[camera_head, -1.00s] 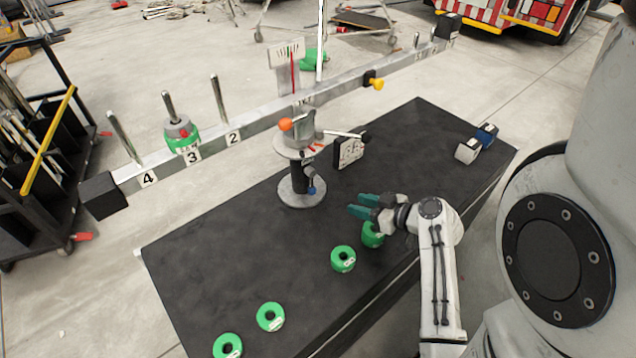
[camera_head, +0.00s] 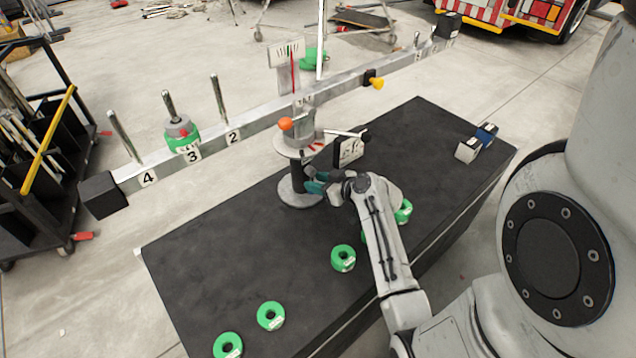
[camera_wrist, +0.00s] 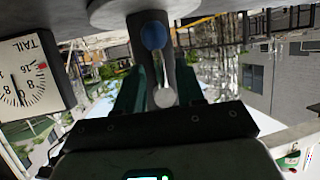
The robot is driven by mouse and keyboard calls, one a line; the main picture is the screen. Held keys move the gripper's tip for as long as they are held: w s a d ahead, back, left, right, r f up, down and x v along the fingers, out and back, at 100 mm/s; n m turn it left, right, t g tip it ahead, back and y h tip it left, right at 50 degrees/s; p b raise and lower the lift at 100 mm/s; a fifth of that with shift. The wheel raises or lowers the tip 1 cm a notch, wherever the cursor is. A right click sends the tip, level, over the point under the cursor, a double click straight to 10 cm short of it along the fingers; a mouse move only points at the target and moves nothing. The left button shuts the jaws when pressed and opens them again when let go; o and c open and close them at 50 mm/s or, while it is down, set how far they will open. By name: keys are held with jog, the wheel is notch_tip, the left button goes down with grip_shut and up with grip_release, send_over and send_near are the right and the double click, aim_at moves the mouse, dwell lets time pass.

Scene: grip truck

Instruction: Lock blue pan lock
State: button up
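In the head view my gripper (camera_head: 314,180) hides the knob and stands close against the right side of the stand's post (camera_head: 298,187). I cannot tell whether a finger touches the knob.
A dial box (camera_head: 350,149) stands close above my gripper. Green rings (camera_head: 270,316) lie along the black table's (camera_head: 220,255) front. Two small blocks (camera_head: 468,150) sit at right.

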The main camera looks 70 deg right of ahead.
grip_shut()
dwell(0.4)
dwell(0.4)
